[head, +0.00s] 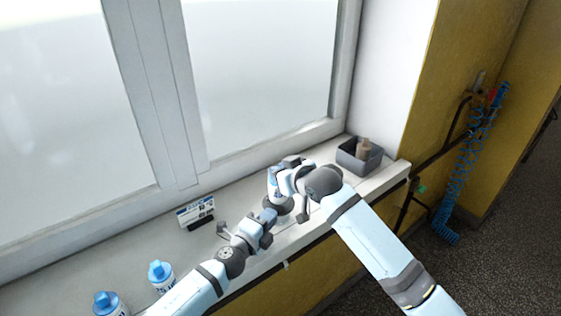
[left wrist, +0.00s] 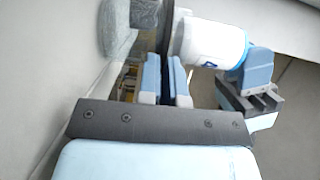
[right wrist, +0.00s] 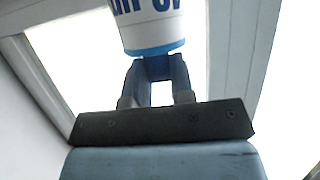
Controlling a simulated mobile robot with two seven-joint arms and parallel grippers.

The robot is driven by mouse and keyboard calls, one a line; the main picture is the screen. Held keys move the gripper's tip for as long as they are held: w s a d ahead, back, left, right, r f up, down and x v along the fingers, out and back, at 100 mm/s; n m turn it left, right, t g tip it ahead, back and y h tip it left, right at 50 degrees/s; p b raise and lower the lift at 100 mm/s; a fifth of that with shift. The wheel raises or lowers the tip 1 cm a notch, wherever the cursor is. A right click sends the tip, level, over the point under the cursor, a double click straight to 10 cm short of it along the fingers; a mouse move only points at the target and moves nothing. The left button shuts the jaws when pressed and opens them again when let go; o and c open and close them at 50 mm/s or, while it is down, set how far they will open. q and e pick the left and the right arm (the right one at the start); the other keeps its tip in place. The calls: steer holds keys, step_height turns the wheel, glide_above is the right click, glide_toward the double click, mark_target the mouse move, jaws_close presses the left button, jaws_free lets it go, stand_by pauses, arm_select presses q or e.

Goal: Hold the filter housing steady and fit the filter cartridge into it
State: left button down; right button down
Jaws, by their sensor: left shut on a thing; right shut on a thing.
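The filter cartridge (head: 274,184), white with blue lettering, is upright over the dark grey filter housing (head: 280,207) on the sill. My right gripper (right wrist: 155,75) is shut on the cartridge's blue end, seen close in the right wrist view (right wrist: 150,22). My left gripper (head: 267,218) is shut on the housing's dark collar, seen edge-on in the left wrist view (left wrist: 168,28). There the cartridge (left wrist: 208,43) lies right against the collar, roughly in line. I cannot tell how far it is inside. The inside of the housing is hidden.
Two white cartridges with blue caps (head: 162,277) (head: 111,304) stand at the near left. A small sign (head: 196,212) stands behind the left arm. A grey bin (head: 352,162) holding a tan object is at the sill's right end. A blue coiled hose (head: 465,170) hangs beyond.

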steer(key=shift+f, duration=0.8)
steer(key=c, duration=0.9)
jaws_free()
steer(key=shift+r, duration=0.1)
step_height(320, 180, up, 7)
steer(key=shift+f, duration=0.1)
